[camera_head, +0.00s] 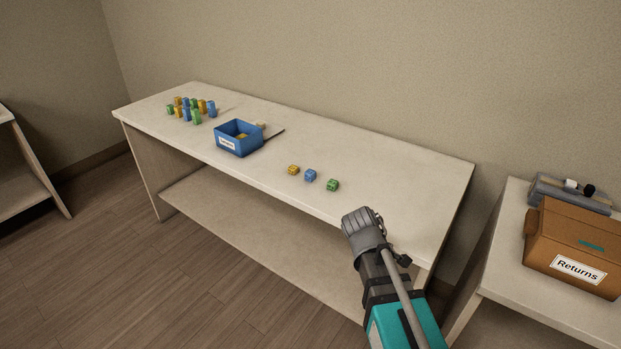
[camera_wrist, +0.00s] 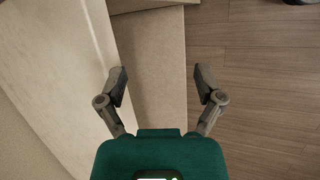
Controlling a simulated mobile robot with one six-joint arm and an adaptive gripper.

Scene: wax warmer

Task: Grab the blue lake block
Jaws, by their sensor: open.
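A blue block (camera_head: 310,175) sits on the table between a yellow block (camera_head: 293,170) on its left and a green block (camera_head: 332,185) on its right. The three stand in a short row near the table's front edge. In the head view my arm reaches up from the lower right to the table's front edge, right of the row and apart from the blocks. In the wrist view my gripper (camera_wrist: 161,92) is open and empty, with its fingers spread near the table's edge. No block shows in the wrist view.
A blue bin (camera_head: 239,147) with a white label stands left of the row, with something yellow inside. Several coloured blocks (camera_head: 180,104) cluster at the table's far left. The table's right part (camera_head: 420,180) is clear. A brown Returns box (camera_head: 560,243) stands on another table at right.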

